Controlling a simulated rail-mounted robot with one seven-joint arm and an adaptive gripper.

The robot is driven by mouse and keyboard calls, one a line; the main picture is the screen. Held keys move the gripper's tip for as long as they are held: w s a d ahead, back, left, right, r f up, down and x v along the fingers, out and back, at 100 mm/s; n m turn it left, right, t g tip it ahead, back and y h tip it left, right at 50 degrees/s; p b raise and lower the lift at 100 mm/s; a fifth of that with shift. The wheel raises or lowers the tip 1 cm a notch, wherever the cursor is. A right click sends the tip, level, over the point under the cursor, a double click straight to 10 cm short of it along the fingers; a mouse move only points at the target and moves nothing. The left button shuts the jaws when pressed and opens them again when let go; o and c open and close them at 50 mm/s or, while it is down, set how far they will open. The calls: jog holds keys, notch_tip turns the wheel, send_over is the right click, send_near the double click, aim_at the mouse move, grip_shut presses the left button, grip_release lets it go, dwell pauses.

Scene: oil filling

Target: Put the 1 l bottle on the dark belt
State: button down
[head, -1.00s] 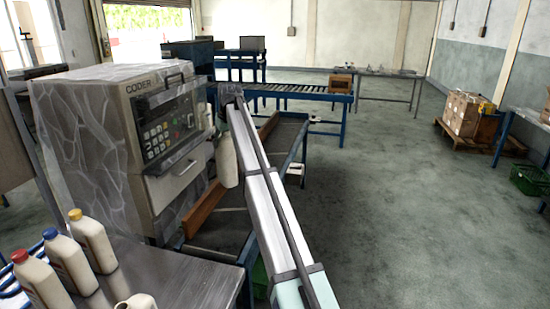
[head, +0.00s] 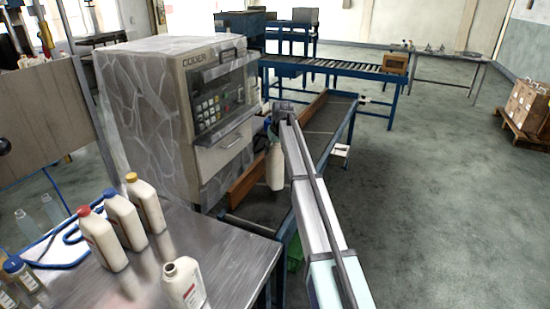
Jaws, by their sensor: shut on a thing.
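My gripper (head: 273,138) is shut on the top of a cream bottle (head: 275,168), which hangs upright at the far end of my arm. I take it as the 1 l bottle; its label cannot be read, and its top is hidden at the gripper. The dark belt (head: 331,114) lies in a blue frame behind and to the right of the bottle, with a brown side board along its left. The bottle shows in front of the belt's near left side. I cannot tell its height above the belt, and my arm covers part of the near belt.
The grey coder machine (head: 180,115) stands close left of the bottle. A metal table (head: 225,262) at the front left holds red-, blue- and yellow-capped bottles and an open bottle (head: 184,283). A roller conveyor (head: 335,68) runs behind.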

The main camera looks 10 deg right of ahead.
aim_at(278, 146)
jog(key=shift+f+p, duration=0.5)
jog(key=shift+f, duration=2.2)
jog(key=shift+c, duration=1.1)
grip_release()
jog(key=b+v, duration=0.2)
jog(key=v, duration=1)
